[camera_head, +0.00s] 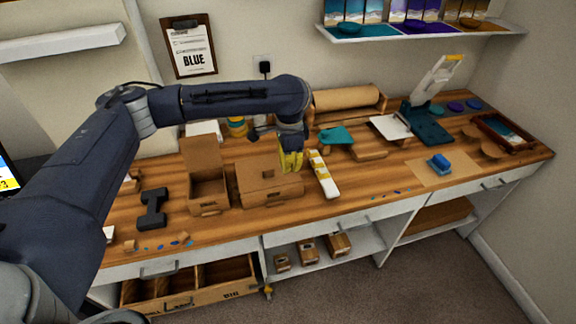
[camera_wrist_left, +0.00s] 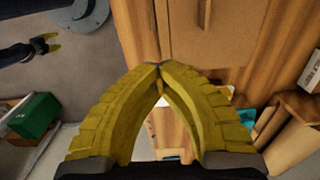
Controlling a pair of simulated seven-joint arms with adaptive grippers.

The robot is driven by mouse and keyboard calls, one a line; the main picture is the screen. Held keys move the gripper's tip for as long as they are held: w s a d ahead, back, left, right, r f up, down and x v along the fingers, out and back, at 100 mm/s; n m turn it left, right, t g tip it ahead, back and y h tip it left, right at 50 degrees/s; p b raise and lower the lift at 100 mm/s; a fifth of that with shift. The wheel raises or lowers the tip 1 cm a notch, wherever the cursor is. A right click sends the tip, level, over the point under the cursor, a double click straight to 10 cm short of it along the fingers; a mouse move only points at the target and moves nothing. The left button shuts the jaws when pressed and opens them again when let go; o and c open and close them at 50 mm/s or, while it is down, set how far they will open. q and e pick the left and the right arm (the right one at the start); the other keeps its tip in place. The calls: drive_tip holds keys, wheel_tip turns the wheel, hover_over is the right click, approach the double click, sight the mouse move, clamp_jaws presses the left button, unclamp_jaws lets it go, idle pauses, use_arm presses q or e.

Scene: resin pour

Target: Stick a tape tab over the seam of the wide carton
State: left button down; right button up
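The wide carton (camera_head: 270,188) is a closed, low brown box near the middle of the bench, with a small brown piece (camera_head: 268,173) on top. Its brown top also shows at the top of the left wrist view (camera_wrist_left: 205,30). A white strip with yellow marks (camera_head: 325,176), possibly the tape tabs, lies just right of the carton. My left gripper (camera_head: 291,166) points down by the carton's right end. Its yellow fingertips meet in the left wrist view (camera_wrist_left: 158,65), and I see nothing held between them. My right gripper (camera_wrist_left: 52,41) is small in that view, its fingers apart and empty.
An open brown box (camera_head: 206,185) stands left of the carton, with a dark dumbbell-shaped tool (camera_head: 152,208) further left. A paper roll (camera_head: 346,98) lies behind.

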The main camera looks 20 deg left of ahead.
use_arm(q)
drive_tip(key=shift+f, duration=3.35)
drive_tip(key=shift+f, duration=0.7)
drive_tip(key=c, duration=2.2)
unclamp_jaws()
drive_tip(key=c, duration=1.5)
unclamp_jaws()
drive_tip(key=shift+r, duration=4.05)
